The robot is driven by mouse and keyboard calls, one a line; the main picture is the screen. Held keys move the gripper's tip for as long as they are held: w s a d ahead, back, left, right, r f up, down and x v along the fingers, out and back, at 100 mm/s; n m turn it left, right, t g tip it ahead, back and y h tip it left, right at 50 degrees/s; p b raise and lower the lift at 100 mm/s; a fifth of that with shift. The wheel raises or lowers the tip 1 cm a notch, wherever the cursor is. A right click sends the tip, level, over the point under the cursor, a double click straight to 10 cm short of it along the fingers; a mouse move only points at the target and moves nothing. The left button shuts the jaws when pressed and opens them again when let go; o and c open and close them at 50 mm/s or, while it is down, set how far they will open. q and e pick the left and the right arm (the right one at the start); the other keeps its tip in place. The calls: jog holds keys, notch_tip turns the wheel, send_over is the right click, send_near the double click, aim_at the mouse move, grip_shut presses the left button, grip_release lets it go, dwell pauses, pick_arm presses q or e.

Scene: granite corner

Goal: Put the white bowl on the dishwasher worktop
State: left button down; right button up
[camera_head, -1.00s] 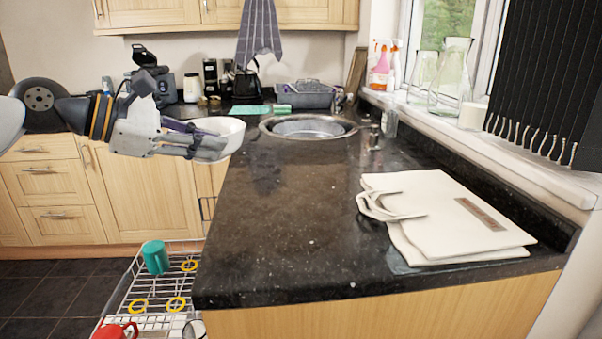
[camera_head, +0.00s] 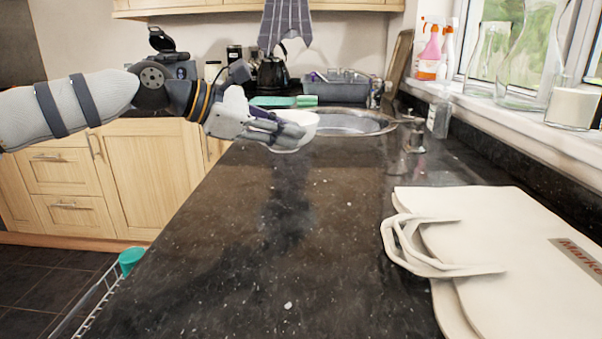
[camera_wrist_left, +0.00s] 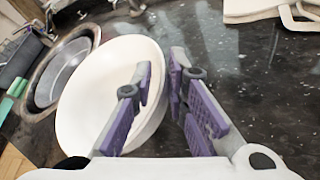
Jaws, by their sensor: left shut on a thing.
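My left gripper (camera_head: 272,132) is shut on the rim of the white bowl (camera_head: 298,134). In the head view the bowl is at the far part of the dark worktop (camera_head: 270,230), in front of the sink; I cannot tell whether it touches the surface. In the left wrist view the bowl (camera_wrist_left: 95,90) shows its inside, with its right wall between the purple-padded fingers (camera_wrist_left: 160,85). My right gripper is not in view.
A round metal sink (camera_head: 350,123) lies just behind the bowl. A cream bag (camera_head: 510,250) lies on the worktop at the right. Glass jugs (camera_head: 525,60) stand on the windowsill. An open dishwasher rack (camera_head: 95,300) with a green cup (camera_head: 130,261) is at lower left. The worktop's middle is clear.

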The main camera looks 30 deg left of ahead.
pick_arm(q)
jog(key=shift+w+d+f, duration=0.2)
jog(key=shift+w+f, duration=0.55)
jog(key=shift+f, duration=0.15)
jog(key=f, duration=0.1)
jog(key=f+b, duration=0.1)
jog(key=f, duration=0.1)
jog(key=shift+w+f, duration=0.3)
jog(key=shift+f, duration=0.05)
jog(key=shift+r, duration=0.1)
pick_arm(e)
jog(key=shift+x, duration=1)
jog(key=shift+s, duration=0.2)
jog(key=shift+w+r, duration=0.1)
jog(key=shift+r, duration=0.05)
pick_arm(q)
jog(key=c, duration=1.6)
grip_release()
